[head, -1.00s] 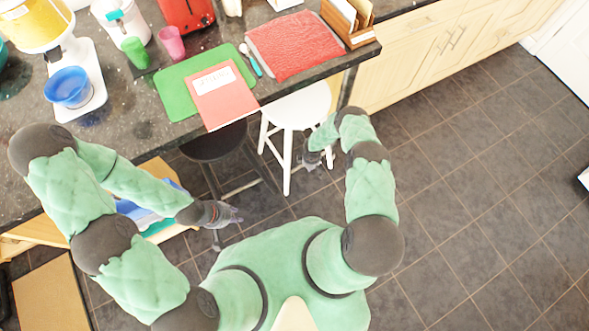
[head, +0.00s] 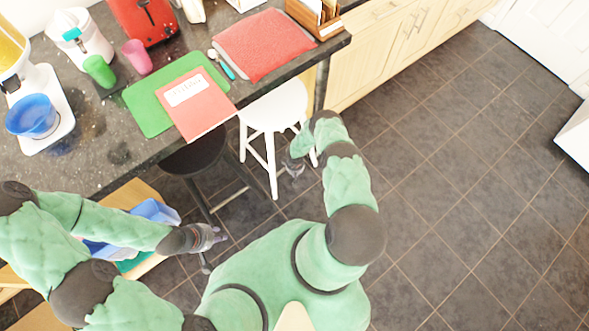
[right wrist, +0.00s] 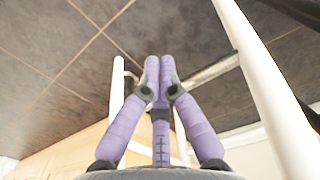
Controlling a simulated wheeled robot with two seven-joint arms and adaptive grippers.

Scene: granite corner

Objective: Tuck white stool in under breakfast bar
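The white stool (head: 275,108) stands upright at the breakfast bar (head: 110,165) in the head view. The far part of its seat is hidden beneath the counter edge; the near part sticks out. My right gripper (head: 293,164) is low beside the stool's legs, partly hidden by my arm. In the right wrist view, its purple fingers (right wrist: 160,75) are closed together, with white stool legs (right wrist: 265,95) on both sides and a rung behind; I see nothing clearly gripped. My left gripper (head: 212,238) is near the black stool's legs, too small to judge its fingers.
A black stool (head: 196,152) stands left of the white one, partly under the bar. A blue bin (head: 155,211) sits below the bar at left. A red folder (head: 197,103) overhangs the counter edge. Cabinets (head: 400,45) line the back; tiled floor (head: 470,190) at right is clear.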

